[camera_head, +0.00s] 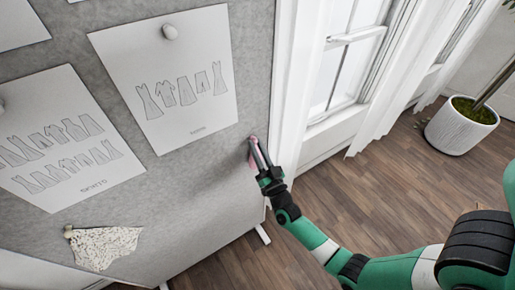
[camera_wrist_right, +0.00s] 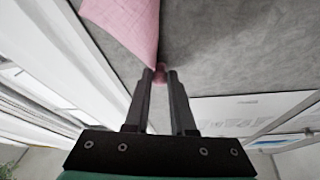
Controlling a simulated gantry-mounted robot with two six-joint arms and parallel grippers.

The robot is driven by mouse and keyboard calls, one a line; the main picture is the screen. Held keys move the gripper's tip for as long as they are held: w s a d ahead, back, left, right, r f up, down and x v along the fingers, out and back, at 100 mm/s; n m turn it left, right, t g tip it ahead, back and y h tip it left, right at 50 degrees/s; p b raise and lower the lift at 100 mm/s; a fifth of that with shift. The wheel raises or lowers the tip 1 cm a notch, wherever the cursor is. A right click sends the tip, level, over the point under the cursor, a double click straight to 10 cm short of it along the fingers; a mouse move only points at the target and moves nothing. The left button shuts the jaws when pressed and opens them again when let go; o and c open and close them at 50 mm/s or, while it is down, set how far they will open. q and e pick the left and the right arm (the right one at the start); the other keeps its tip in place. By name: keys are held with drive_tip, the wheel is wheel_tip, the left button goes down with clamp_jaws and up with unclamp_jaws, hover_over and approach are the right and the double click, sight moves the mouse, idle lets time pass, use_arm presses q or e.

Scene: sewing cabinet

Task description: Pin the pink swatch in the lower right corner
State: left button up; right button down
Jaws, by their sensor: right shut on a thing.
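The pink swatch (camera_head: 252,161) is at the right edge of the grey pin board (camera_head: 190,190), mostly hidden by my right gripper in the head view. In the right wrist view the swatch (camera_wrist_right: 122,22) lies along the board, its corner close to the fingertips. My right gripper (camera_head: 255,142) is at the board, shut on a small pinkish pin (camera_wrist_right: 159,72). The pin is between the fingertips (camera_wrist_right: 160,76) beside the swatch's corner; I cannot tell how deep it sits in the board. My left gripper is not in view.
Paper pattern sheets (camera_head: 169,118) hang on the board, one under a round pin (camera_head: 169,31). A patterned cream swatch (camera_head: 103,246) is pinned at the lower left. A window (camera_head: 350,60) and a potted plant (camera_head: 460,125) are to the right.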

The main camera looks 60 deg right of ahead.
drive_tip(key=shift+w, duration=0.15)
drive_tip(key=c, duration=0.7)
unclamp_jaws()
drive_tip(key=p+v, duration=0.1)
drive_tip(key=v, duration=1)
drive_tip(key=shift+s+a+f, duration=0.1)
drive_tip(key=shift+s+a, duration=0.05)
drive_tip(key=shift+s, duration=0.1)
